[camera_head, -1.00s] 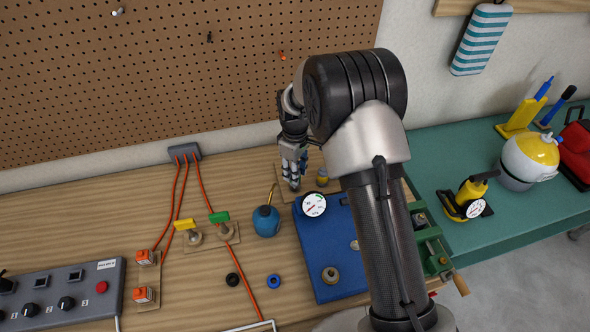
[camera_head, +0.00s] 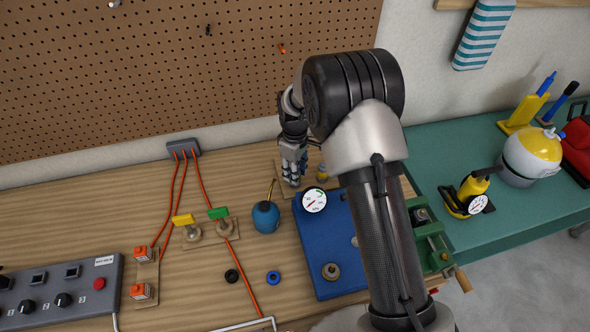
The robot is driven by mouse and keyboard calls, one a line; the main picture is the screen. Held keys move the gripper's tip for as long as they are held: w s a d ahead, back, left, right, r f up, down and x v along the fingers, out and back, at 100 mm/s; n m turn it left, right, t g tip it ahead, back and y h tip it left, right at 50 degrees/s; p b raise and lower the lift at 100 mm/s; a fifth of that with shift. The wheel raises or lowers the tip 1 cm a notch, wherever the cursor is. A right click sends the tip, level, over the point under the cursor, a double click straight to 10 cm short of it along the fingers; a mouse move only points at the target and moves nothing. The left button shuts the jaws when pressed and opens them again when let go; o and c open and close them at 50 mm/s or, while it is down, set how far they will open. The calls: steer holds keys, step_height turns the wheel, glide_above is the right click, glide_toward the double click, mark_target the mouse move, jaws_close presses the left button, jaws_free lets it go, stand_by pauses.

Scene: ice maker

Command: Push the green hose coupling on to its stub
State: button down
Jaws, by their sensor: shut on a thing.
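My gripper (camera_head: 292,180) points down over a small wooden board (camera_head: 283,192) at the back of the bench, left of my forearm. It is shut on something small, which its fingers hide. I cannot make out the green hose coupling or its stub; contact between them cannot be judged. A yellowish fitting (camera_head: 322,173) stands just right of the fingers, apart from them. A green handle (camera_head: 218,213) and a yellow handle (camera_head: 183,220) sit on brass-coloured bodies further left, beside red hoses (camera_head: 204,190).
A blue round can (camera_head: 266,217) with a thin spout stands left of a blue plate (camera_head: 316,262) bearing a white gauge (camera_head: 314,201). A green vise (camera_head: 428,242) stands right, partly behind my arm. The pegboard (camera_head: 180,70) rises behind.

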steer(key=c, duration=1.2)
jaws_free()
step_height(320, 180, up, 12)
steer(key=shift+f, duration=0.1)
